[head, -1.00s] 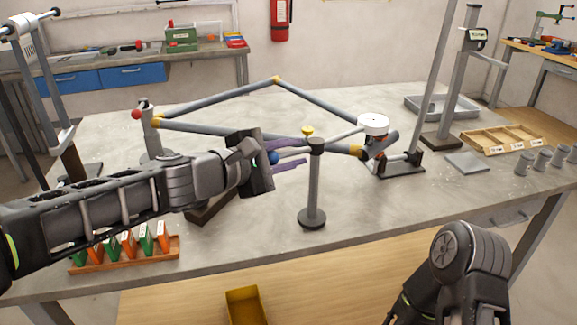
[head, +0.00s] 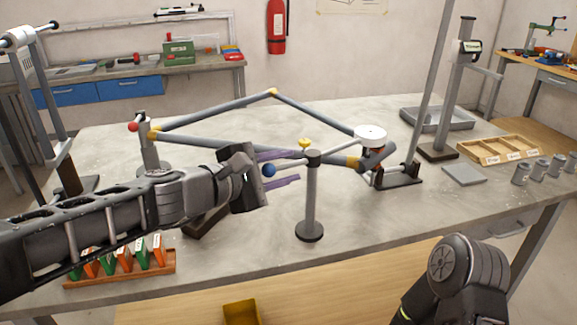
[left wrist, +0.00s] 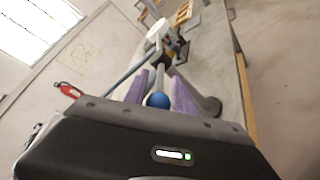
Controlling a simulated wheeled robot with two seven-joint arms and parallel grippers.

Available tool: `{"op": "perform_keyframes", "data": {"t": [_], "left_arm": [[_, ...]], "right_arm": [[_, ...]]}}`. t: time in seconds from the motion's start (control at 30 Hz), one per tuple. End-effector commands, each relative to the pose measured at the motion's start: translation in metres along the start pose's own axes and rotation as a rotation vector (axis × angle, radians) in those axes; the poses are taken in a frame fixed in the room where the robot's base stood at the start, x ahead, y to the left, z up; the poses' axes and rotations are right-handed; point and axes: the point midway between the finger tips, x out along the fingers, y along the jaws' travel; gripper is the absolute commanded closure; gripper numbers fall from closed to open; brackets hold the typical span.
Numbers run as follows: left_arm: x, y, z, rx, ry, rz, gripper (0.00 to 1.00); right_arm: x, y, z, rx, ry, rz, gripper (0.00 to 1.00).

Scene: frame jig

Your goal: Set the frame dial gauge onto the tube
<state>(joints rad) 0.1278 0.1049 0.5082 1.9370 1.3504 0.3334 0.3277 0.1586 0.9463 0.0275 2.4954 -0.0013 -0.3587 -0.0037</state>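The dial gauge has a round white head (head: 370,132) above the near right end of a grey frame tube (head: 378,156). Its pale rod runs left past the top of an upright stand (head: 312,195) with a yellow knob, to a blue ball (head: 268,170). Whether the head's underside touches the tube is hard to tell. My left gripper (head: 281,168) is open, its purple fingers on either side of the ball with gaps. In the left wrist view, the ball (left wrist: 157,100) lies between the spread fingers and the white head (left wrist: 157,30) is beyond. My right gripper is out of view.
An orange rack (head: 120,268) stands front left. A grey tray (head: 438,119) and a wooden divided box (head: 500,144) are at right.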

Motion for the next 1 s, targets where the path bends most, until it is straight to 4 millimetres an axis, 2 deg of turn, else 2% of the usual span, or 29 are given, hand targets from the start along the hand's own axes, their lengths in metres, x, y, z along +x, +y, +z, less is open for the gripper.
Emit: {"op": "perform_keyframes", "data": {"t": [0.3,0.4,1.0], "left_arm": [[-0.051,0.0,0.0,0.003,0.003,0.001,0.67],[-0.061,-0.001,0.0,0.001,0.001,0.0,0.67],[-0.065,-0.001,0.0,0.0,0.0,-0.001,0.67]], "right_arm": [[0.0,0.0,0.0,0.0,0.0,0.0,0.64],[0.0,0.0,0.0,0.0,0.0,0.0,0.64],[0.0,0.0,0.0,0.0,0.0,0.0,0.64]]}}
